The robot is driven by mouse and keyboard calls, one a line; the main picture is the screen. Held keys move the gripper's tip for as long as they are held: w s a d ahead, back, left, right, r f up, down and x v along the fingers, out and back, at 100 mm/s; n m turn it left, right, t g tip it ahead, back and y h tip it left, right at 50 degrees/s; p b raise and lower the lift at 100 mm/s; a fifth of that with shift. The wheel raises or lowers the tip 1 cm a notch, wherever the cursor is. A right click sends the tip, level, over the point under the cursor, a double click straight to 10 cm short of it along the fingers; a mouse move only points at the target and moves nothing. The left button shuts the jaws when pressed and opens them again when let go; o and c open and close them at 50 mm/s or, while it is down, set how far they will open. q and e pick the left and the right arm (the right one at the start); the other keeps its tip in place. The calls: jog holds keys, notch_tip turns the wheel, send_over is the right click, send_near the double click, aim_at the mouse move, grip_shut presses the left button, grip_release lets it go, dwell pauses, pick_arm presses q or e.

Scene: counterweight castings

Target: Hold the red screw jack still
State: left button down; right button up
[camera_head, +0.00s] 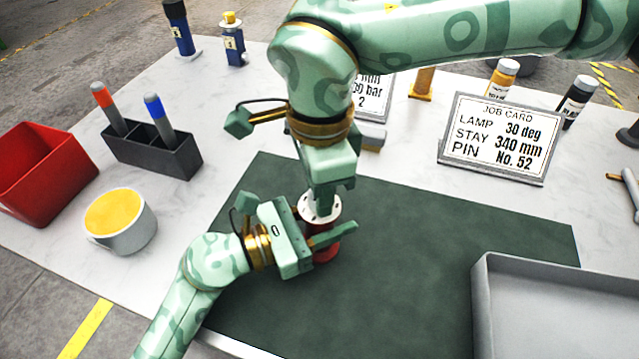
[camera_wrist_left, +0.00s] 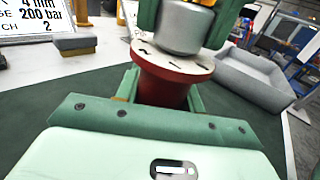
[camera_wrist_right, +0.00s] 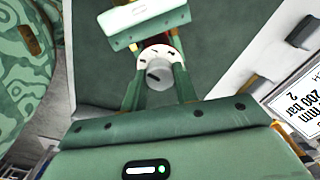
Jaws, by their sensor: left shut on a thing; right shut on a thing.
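The red screw jack (camera_head: 326,254) stands upright on the dark green mat (camera_head: 430,250). It has a red body (camera_wrist_left: 163,88) and a white top disc with dark marks (camera_wrist_left: 142,52). A grey round knob (camera_wrist_left: 181,28) rises from the disc. My left gripper (camera_head: 322,240) comes in from the left and is shut on the red body, below the disc. My right gripper (camera_head: 322,196) comes from above and is shut on the knob, which also shows between its fingers in the right wrist view (camera_wrist_right: 159,76). The fingers hide part of the jack.
A grey tray (camera_head: 482,300) stands at the right front. A job card (camera_head: 497,138) and bottles stand behind the mat. A black holder with markers (camera_head: 150,153), a cup of yellow (camera_head: 128,238) and a red bin (camera_head: 50,195) are at the left.

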jog(key=shift+w+d+n, duration=0.1)
jog(key=shift+n, duration=0.5)
jog(key=o, duration=1)
jog(key=shift+n, duration=0.3)
jog(key=shift+r, duration=0.1)
notch_tip(320, 180, up, 12)
jog(key=shift+f, duration=0.1)
pick_arm(q)
jog(key=c, duration=0.8)
grip_release()
